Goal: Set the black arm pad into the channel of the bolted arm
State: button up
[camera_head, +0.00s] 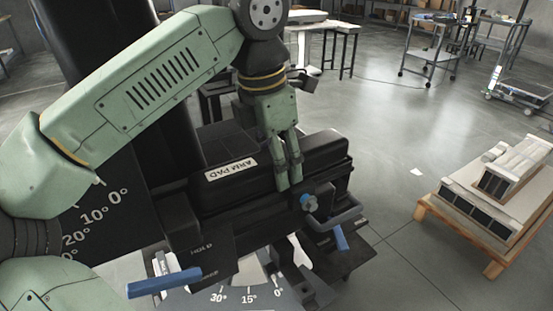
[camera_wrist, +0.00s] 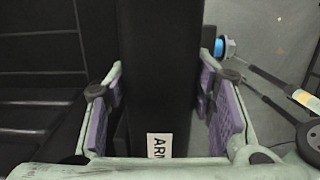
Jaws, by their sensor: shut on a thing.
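The black arm pad (camera_head: 318,150), with a white "ARM PAD" label (camera_head: 231,168), lies lengthwise over the dark bolted arm. My gripper (camera_head: 289,184) comes down from above and is shut across the pad's middle. In the wrist view the pad (camera_wrist: 160,60) runs between my two purple-lined fingers (camera_wrist: 165,112), with part of its label showing. The bolted arm (camera_head: 328,188) shows below the pad. The channel is hidden under the pad, so I cannot tell whether the pad is seated or just above it.
Another blue lever (camera_head: 165,283) is at the lower left. A low wooden pallet (camera_head: 428,204) with boxes stands at right. The floor between is mostly clear.

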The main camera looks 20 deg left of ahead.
jog(key=o, duration=1.6)
jog(key=shift+o, duration=0.3)
jog(key=shift+f, duration=0.1)
jog(key=o, duration=0.5)
jog(key=shift+c, duration=0.2)
jog(key=shift+r, duration=0.2)
jog(key=shift+r+p, duration=0.6)
jog(key=shift+r, duration=0.15)
jog(key=shift+r, duration=0.2)
